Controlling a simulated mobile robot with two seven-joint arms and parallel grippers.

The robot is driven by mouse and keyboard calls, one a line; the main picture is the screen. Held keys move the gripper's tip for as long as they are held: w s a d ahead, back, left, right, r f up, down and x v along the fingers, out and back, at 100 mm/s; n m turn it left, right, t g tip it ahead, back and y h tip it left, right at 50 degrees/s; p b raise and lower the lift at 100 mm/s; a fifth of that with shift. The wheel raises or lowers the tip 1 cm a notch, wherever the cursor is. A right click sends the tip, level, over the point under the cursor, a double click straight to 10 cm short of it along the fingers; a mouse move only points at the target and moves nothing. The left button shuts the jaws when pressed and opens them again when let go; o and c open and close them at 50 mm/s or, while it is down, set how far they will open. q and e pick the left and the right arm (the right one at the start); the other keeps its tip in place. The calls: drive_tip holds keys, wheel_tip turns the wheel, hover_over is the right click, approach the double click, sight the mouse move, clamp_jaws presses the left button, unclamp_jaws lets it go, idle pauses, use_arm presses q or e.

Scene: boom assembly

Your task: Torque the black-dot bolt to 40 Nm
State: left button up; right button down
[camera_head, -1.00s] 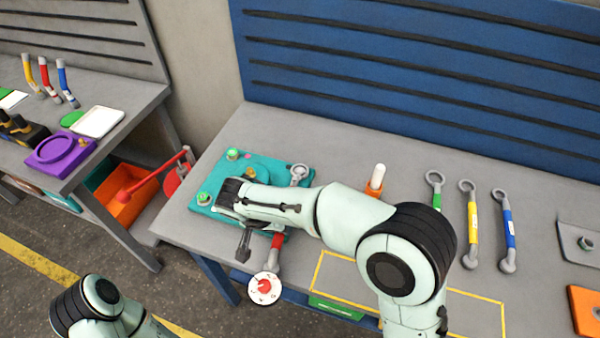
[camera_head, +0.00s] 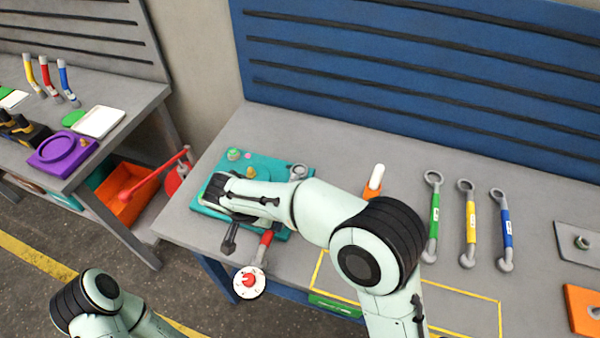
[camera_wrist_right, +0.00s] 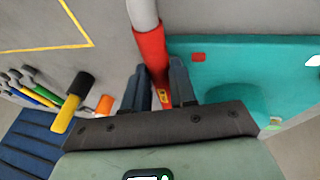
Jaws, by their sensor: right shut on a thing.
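The red-sleeved wrench (camera_head: 266,239) has a round white dial (camera_head: 249,282) at its near end, beyond the table's front edge. A grey ring end (camera_head: 298,171) shows at the right side of the teal plate (camera_head: 270,164). My right gripper (camera_wrist_right: 162,88) is shut on the wrench's red sleeve (camera_wrist_right: 150,55) in the right wrist view. In the head view my right forearm covers the wrench's middle and much of the plate. A green-topped bolt (camera_head: 234,154) stands at the plate's back left. I cannot make out a black dot on any bolt. My left gripper is out of view.
Green (camera_head: 434,215), yellow (camera_head: 470,222) and blue (camera_head: 505,228) wrenches lie to the right. A white-handled tool (camera_head: 376,176) stands behind my right arm. A yellow outline (camera_head: 460,294) marks the front. The table behind the arm is mostly clear.

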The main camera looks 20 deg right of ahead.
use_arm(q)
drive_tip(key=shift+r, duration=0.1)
use_arm(e)
drive_tip(key=shift+w+r, duration=0.1)
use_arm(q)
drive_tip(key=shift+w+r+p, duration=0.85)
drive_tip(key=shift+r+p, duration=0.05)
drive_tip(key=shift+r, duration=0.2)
use_arm(e)
drive_tip(key=shift+w+a+m+g, duration=0.3)
drive_tip(key=shift+w+a+m, duration=0.6)
drive_tip(key=shift+a, duration=0.25)
drive_tip(key=shift+w+a+r, duration=0.1)
drive_tip(key=shift+w+a, duration=0.1)
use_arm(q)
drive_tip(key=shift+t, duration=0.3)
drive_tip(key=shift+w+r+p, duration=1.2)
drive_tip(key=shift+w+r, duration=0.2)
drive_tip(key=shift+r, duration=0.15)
use_arm(e)
drive_tip(key=shift+w+a+m+g, duration=0.3)
drive_tip(key=shift+w+a+m, duration=0.4)
drive_tip(key=shift+w+a, duration=0.2)
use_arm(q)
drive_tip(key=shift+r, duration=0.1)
